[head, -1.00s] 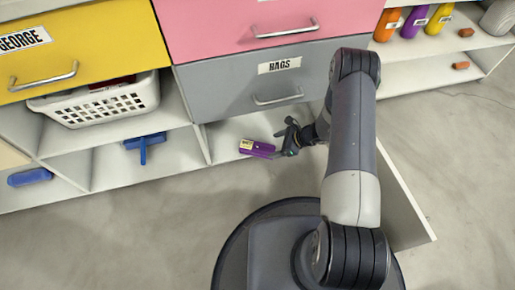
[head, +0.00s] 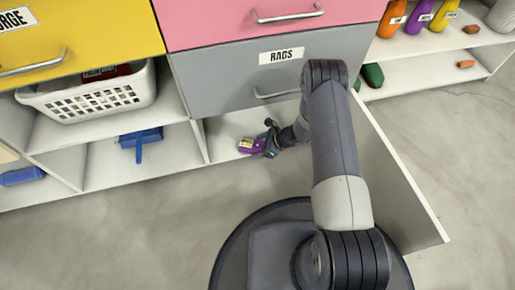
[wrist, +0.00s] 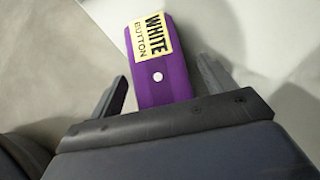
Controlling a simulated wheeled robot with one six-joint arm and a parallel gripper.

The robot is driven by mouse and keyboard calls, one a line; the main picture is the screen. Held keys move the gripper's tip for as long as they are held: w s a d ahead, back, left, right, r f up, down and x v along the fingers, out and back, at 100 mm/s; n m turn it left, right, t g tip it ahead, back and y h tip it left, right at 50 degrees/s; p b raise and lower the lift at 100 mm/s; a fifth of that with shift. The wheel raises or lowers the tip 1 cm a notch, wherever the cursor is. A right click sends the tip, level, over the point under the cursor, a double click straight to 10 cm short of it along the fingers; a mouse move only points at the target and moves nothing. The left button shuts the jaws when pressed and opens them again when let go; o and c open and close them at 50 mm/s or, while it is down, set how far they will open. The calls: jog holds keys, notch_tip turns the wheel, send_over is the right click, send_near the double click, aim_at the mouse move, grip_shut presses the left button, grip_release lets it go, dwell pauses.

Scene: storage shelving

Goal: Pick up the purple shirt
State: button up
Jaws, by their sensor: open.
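A purple block-like item (head: 247,146) lies on the bottom shelf below the grey drawer. It has a yellow label reading "WHITE BUTTON" and a white dot. No shirt shape can be made out; this is the purple thing near my gripper. In the wrist view the purple item (wrist: 165,85) lies between the two open fingers, its near end hidden behind the gripper's palm bar. My gripper (head: 269,139) is open at the item's right end, and it also shows in the wrist view (wrist: 163,75). Whether the fingers touch it cannot be told.
The grey drawer (head: 225,78) labelled "RAGS" hangs above the item. A divider (head: 200,135) stands left of it, with a blue brush-like thing (head: 141,140) beyond. A white open door panel (head: 395,165) stands to the right. The floor (head: 120,240) in front is clear.

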jog(key=shift+c, duration=0.5)
jog(key=c, duration=1)
jog(key=shift+r, duration=0.15)
